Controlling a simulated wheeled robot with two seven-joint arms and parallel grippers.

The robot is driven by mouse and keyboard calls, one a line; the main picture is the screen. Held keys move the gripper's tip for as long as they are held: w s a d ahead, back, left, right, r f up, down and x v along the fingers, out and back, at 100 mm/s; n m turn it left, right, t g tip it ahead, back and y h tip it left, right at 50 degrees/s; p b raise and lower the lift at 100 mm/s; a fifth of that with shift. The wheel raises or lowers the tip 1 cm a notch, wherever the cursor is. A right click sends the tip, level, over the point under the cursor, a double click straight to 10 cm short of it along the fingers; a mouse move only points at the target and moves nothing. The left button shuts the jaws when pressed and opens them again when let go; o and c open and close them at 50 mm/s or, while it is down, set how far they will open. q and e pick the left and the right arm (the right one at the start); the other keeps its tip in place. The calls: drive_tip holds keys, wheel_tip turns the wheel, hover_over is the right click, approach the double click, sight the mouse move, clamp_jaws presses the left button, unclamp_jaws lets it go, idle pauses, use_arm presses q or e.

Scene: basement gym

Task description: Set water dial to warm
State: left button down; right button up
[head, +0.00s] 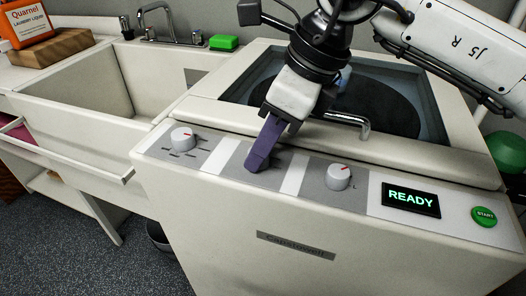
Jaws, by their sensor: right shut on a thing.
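The washer's control panel (215,152) slopes along the front top edge of the white machine. My right gripper (258,162) reaches down to the panel's middle grey section, its purple fingers shut there. They cover what they hold, which by its place is a middle dial; its pointer and any labels are hidden. A white dial (182,137) with a red mark is on the left section. Another white dial (339,177) with a red mark is right of my gripper. Which dial is for water cannot be read. My left gripper is out of view.
A READY display (411,199) and a green START button (484,215) are on the panel's right. The lid (375,105) with its metal handle (345,120) is behind my gripper. A sink (160,75), green sponge (223,42) and orange laundry bottle (25,22) are at left.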

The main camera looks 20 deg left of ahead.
drive_tip(key=m+b, duration=0.1)
drive_tip(key=m+t+b, duration=0.1)
drive_tip(key=m+b, duration=0.1)
drive_tip(key=shift+s+f, duration=0.15)
drive_tip(key=shift+f, duration=0.05)
drive_tip(key=shift+r+m+t+b, duration=0.1)
drive_tip(key=shift+m+t+b, duration=0.4)
drive_tip(key=shift+m+b, duration=0.45)
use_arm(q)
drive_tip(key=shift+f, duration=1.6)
use_arm(e)
drive_tip(key=shift+r+m+h, duration=0.1)
drive_tip(key=shift+m+h, duration=0.2)
drive_tip(key=shift+m, duration=0.35)
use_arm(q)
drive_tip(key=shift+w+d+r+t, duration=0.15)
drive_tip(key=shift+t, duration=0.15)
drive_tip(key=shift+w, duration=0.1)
use_arm(e)
drive_tip(key=o, duration=1.1)
drive_tip(key=shift+c, duration=0.2)
drive_tip(key=shift+r, duration=0.1)
use_arm(q)
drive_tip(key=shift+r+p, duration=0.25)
drive_tip(key=shift+p, duration=0.3)
use_arm(e)
drive_tip(key=v, duration=1)
drive_tip(key=shift+s, duration=0.25)
